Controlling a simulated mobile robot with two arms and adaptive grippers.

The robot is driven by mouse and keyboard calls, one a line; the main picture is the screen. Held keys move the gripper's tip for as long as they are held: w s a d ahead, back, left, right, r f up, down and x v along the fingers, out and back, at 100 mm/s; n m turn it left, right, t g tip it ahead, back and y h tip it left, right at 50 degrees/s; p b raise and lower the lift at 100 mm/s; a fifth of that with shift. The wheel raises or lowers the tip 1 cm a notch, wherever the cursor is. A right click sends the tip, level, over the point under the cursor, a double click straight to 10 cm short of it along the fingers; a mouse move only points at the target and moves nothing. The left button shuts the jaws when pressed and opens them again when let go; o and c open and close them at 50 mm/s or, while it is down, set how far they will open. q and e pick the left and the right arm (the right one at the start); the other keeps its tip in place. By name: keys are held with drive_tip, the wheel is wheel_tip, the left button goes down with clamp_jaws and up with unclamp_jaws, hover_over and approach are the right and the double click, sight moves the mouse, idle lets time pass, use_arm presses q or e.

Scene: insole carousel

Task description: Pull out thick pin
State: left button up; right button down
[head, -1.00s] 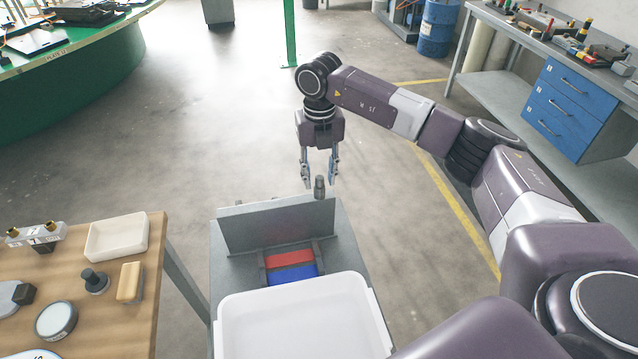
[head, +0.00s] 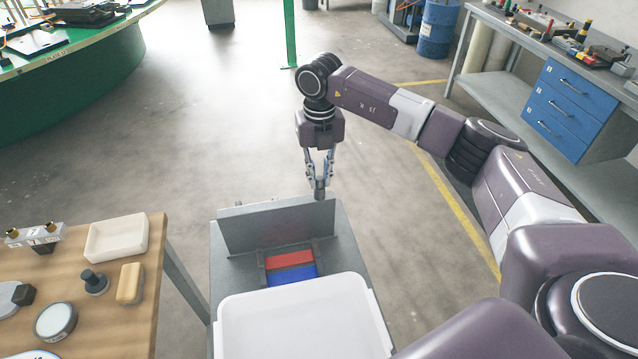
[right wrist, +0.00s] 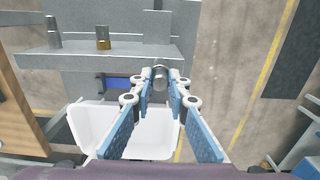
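My right gripper (head: 319,184) has its fingers brought together around the upper part of a grey metal pin (head: 320,194) at the right end of an upright grey panel (head: 275,230). In the right wrist view the fingertips (right wrist: 161,73) sit on either side of this pin (right wrist: 159,80). Two other pins show there to its left: a pin with a brass lower part (right wrist: 103,43) and a plain grey pin (right wrist: 53,30). My left gripper is out of view.
A white bin (head: 300,320) stands in front of the panel, with a red block (head: 289,259) and a blue block (head: 292,274) between. A wooden table (head: 135,310) with small parts is at the left. Open floor lies behind the panel.

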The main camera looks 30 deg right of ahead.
sight(319, 178)
drive_tip(key=shift+r, duration=0.1)
idle(0.3)
drive_tip(key=shift+r+p, duration=1.9)
drive_tip(key=shift+r, duration=1)
drive_tip(key=shift+r, duration=0.1)
wheel_tip(319, 178, up, 7)
drive_tip(key=p, duration=0.4)
